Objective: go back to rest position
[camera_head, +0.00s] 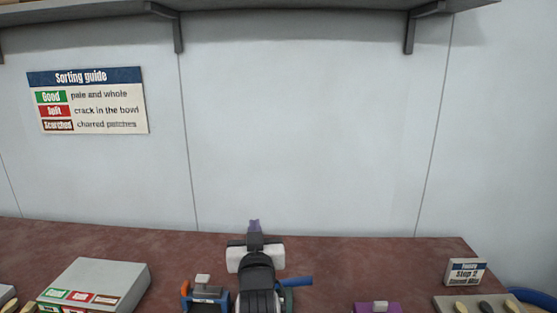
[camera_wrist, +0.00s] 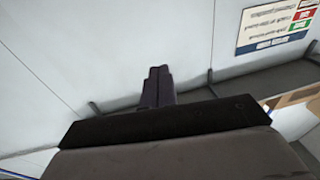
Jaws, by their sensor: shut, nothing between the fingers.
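My gripper (camera_head: 254,225) is at the lower middle of the head view, its purple fingers together and pointing toward the back wall. In the wrist view the closed fingers (camera_wrist: 157,87) stand against the pale wall, with nothing held between them. My dark arm reaches forward over the table from the bottom of the head view and hides part of the tabletop.
A reddish-brown table (camera_head: 340,257) runs along the wall. A grey box with coloured labels (camera_head: 105,278) stands left, a blue-and-orange device (camera_head: 204,296) beside my arm, a purple item (camera_head: 377,307) right. A "Step 2" sign (camera_head: 465,272) stands behind a spoon tray (camera_head: 443,300). A sorting guide (camera_head: 88,100) hangs on the wall.

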